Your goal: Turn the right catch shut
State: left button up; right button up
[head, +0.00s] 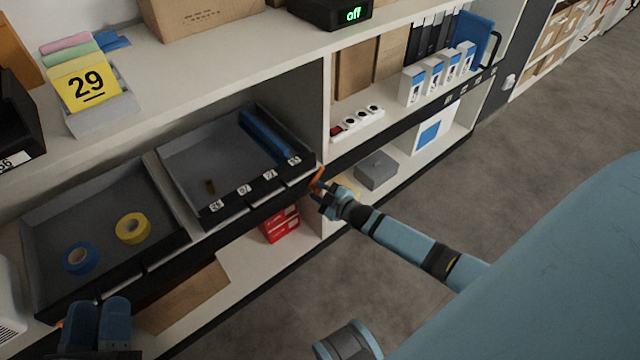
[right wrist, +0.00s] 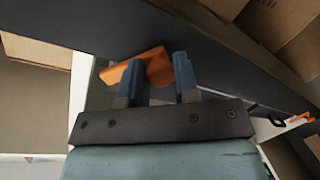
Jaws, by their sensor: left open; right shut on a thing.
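The right catch (head: 317,180) is a small orange lever at the right front corner of the dark tray. It also shows in the right wrist view (right wrist: 134,69), tilted against the dark front edge, with its round end between my fingers. My right gripper (head: 324,191) is shut on this catch; its blue fingers (right wrist: 160,77) stand on either side of the orange part. My left gripper (head: 98,322) is open and empty at the lower left in the head view, low in front of the left tray. The catch's pivot is partly hidden by my fingers.
The left tray (head: 60,213) holds blue and yellow tape rolls. Red boxes (head: 281,224) and a grey box (head: 376,170) stand on the lower shelf. Another orange piece (right wrist: 299,119) shows at right.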

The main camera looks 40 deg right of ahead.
jog(key=n+p, duration=0.1)
jog(key=n, duration=0.1)
jog(key=shift+a+n+h, duration=0.15)
jog(key=shift+n+h, duration=0.55)
jog(key=shift+n, duration=0.6)
jog(key=shift+n+h, duration=0.3)
jog(key=shift+n, duration=0.6)
pick_arm(q)
jog(key=f, duration=0.1)
jog(key=a+f+g+y, duration=0.1)
jog(key=shift+w+f, duration=0.15)
jog(key=shift+f, duration=0.25)
jog(key=shift+d+r, duration=0.1)
jog(key=shift+r, duration=0.05)
pick_arm(e)
jog(key=shift+n, duration=0.4)
pick_arm(q)
jog(key=shift+w, duration=0.1)
pick_arm(e)
jog(key=o, duration=0.6)
jog(key=shift+o, duration=0.2)
jog(key=shift+s, duration=0.1)
